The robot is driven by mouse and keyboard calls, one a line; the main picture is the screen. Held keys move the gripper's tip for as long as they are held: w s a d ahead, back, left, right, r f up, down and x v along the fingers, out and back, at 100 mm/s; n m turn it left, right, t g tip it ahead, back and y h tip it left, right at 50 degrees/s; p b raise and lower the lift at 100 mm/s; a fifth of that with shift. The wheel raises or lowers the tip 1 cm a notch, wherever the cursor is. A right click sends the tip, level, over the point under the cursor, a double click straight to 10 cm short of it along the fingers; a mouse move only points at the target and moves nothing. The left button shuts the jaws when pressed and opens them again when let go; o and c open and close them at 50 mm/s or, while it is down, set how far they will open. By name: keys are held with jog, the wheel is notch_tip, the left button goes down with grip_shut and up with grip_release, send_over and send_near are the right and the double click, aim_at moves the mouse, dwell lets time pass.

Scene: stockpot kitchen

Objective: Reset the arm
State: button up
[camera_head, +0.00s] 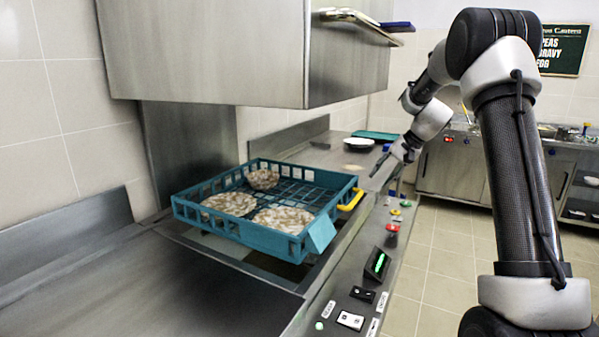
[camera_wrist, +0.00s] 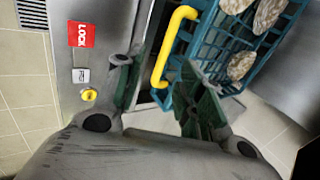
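My arm reaches from the right of the head view, and my gripper (camera_head: 388,166) is above the counter's front edge, just beyond the teal crate (camera_head: 262,236). In the wrist view my gripper (camera_wrist: 157,75) has its two fingers apart with nothing held between them. The yellow handle (camera_head: 351,200) is on the crate's right side. In the wrist view the handle (camera_wrist: 173,46) appears beyond and between the fingertips. I cannot tell the exact gap, but no grip on it shows.
The crate holds several pale, mottled dishes and sits beneath the raised metal hood (camera_head: 215,50). Controls, including a red button (camera_head: 392,228) and a display (camera_head: 377,264), line the counter front. A white plate (camera_head: 358,143) stands farther back. Tiled floor (camera_head: 436,262) lies open to the right.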

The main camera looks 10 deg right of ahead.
jog(key=s+f+g, duration=0.1)
jog(key=s+f, duration=0.3)
jog(key=s, duration=0.1)
jog(key=s+r+n+h, duration=0.1)
jog(key=s+r, duration=0.3)
jog(key=s, duration=0.8)
jog(key=s+a+r+n+t+h, duration=0.1)
jog(key=s+r+n+h, duration=0.1)
jog(key=s, duration=1.1)
jog(key=s+a+r+n+h, duration=0.1)
jog(key=s+r+n, duration=0.3)
jog(key=s, duration=0.9)
jog(key=shift+s+r+t+h, duration=0.25)
jog(key=shift+r+h, duration=0.35)
jog(key=shift+r, duration=0.75)
